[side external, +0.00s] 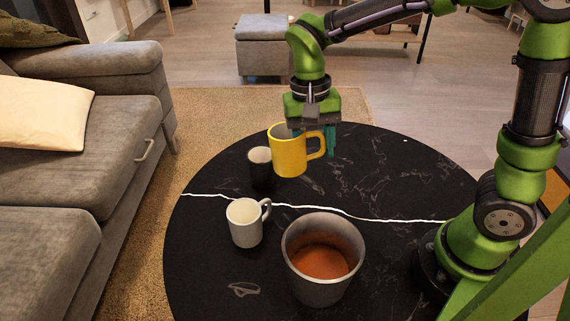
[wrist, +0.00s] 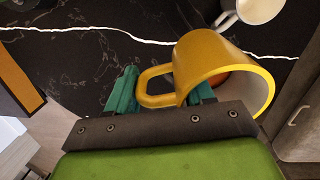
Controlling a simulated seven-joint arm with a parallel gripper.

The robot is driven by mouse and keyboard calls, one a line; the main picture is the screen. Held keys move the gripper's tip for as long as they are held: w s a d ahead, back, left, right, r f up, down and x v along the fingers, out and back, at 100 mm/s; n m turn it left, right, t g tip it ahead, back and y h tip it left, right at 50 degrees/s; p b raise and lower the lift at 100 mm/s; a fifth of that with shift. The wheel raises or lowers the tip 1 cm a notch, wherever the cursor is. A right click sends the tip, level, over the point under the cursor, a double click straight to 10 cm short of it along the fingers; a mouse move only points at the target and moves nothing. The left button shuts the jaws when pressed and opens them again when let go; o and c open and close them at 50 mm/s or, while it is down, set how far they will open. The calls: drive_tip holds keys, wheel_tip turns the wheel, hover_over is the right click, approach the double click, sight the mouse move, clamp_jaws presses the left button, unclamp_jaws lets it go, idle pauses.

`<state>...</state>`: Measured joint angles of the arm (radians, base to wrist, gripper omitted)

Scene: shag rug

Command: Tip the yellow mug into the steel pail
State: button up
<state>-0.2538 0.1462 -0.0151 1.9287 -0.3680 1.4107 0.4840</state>
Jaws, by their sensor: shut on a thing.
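The yellow mug (side external: 289,158) is upright in my gripper (side external: 314,142), over the far part of the black table. In the wrist view, the mug (wrist: 205,57) has its handle between the two teal fingers of my gripper (wrist: 161,92), which is shut on it. An orange-red patch shows inside its mouth. I cannot tell its exact height above the table. The steel pail (side external: 296,276) stands upright at the near side of the table, below the mug in the picture. Reddish-brown stuff lies inside it. The pail cannot be made out in the wrist view.
A white mug (side external: 243,226) stands just left of the pail; it also shows in the wrist view (wrist: 256,9). A small dark cup (side external: 260,170) stands left of the yellow mug. A grey sofa (side external: 70,170) is at left.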

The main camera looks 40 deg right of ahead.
drive_tip(key=s+a+r+m+y, duration=0.1)
drive_tip(key=s+a+m, duration=0.3)
drive_tip(key=s+a, duration=0.4)
drive_tip(key=s+a+r+m+g+y, duration=0.1)
drive_tip(key=s+a+r+m, duration=0.2)
drive_tip(key=s, duration=1.1)
drive_tip(key=a+m, duration=0.2)
drive_tip(key=a, duration=0.3)
drive_tip(key=shift+s+y, duration=0.35)
drive_tip(key=shift+y, duration=0.05)
drive_tip(key=shift+r+g+y, duration=0.45)
drive_tip(key=shift+g+y, duration=0.45)
drive_tip(key=shift+g, duration=0.2)
